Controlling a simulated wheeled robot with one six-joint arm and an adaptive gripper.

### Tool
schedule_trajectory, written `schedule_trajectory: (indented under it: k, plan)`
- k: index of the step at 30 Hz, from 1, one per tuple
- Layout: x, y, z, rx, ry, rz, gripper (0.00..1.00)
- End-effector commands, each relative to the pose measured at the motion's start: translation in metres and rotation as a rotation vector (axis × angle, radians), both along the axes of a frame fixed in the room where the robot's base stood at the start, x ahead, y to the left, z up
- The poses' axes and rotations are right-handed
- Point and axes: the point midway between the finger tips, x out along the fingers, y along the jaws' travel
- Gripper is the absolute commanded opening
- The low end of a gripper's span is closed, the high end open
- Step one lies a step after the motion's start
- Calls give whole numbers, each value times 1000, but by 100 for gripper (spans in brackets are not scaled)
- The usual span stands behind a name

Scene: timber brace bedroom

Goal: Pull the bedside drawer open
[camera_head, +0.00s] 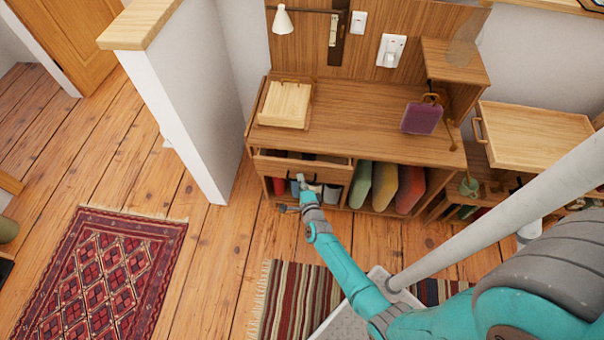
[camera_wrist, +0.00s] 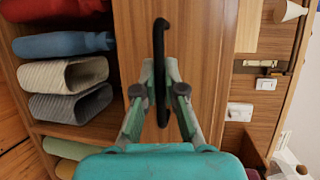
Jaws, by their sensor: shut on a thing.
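The bedside drawer (camera_head: 275,166) is a wide wooden front under the left part of the wooden unit's top. In the wrist view, which is turned sideways, the drawer front (camera_wrist: 205,65) fills the middle and bears a black bar handle (camera_wrist: 161,35). My gripper (camera_head: 301,182) is at the drawer front. In the wrist view, my gripper (camera_wrist: 160,88) has its two fingers on either side of the handle, shut on it.
Rolled cloths (camera_wrist: 65,76) and coloured folded items (camera_head: 383,184) fill the shelves below. A wooden box (camera_head: 286,104) and a purple object (camera_head: 421,118) stand on top. A white wall end (camera_head: 195,125) is at left. Striped rug (camera_head: 297,300) and bare floor lie in front.

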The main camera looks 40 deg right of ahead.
Motion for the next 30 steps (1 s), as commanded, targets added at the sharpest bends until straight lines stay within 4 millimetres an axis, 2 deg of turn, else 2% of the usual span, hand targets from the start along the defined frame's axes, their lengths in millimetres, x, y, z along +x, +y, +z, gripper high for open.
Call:
schedule_trajectory:
  k: [6,15,24,30]
  plan:
    - [-35,46,-2,2,4,7,0]
    - [-74,96,-1,1,2,7,0]
    - [-102,132,-1,1,3,7,0]
    - [-114,147,-1,1,2,5,0]
